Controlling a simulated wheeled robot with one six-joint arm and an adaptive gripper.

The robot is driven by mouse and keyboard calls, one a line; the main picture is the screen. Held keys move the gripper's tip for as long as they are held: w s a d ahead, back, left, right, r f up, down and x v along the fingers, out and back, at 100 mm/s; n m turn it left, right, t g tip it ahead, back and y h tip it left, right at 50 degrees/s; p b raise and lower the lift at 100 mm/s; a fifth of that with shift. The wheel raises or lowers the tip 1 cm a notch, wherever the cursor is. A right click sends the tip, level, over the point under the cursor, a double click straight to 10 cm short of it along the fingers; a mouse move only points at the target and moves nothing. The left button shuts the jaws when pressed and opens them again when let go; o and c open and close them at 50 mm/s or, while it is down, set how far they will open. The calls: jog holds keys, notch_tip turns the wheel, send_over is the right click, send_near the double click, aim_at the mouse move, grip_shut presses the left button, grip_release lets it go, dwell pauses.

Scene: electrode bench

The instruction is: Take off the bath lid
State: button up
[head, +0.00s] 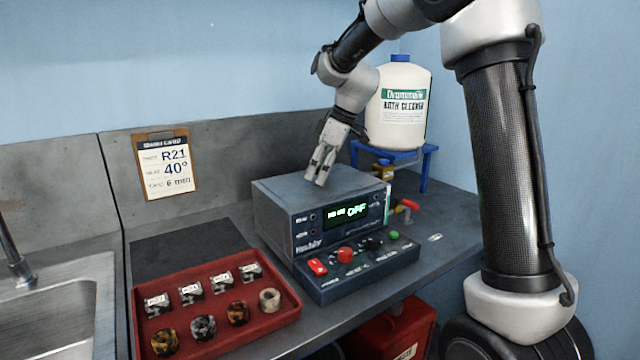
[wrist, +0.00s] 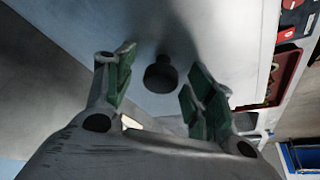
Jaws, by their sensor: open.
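A grey box-shaped unit (head: 275,205) with a lit green display stands on the bench. Its flat top is a pale lid-like surface, which fills much of the wrist view (wrist: 215,40). A round black knob (wrist: 160,76) stands up from that surface. My gripper (head: 317,177) points down just over the top of the unit. In the wrist view my gripper (wrist: 163,88) is open, with its green-padded fingers apart on either side of the knob. No contact with the knob shows. In the head view the knob is not visible, probably hidden by my fingers.
A red tray (head: 225,335) with several small cups and rings sits at front left, beside a sink (head: 60,310). A control panel (head: 358,272) juts from the unit's front. A bath cleaner jug (head: 398,125) stands on a blue stand (head: 427,165) behind. A card (head: 165,163) leans on the backsplash.

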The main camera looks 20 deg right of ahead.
aim_at(320, 168)
grip_shut()
notch_tip(320, 168, up, 14)
jog(key=shift+f, duration=0.2)
dwell(0.9)
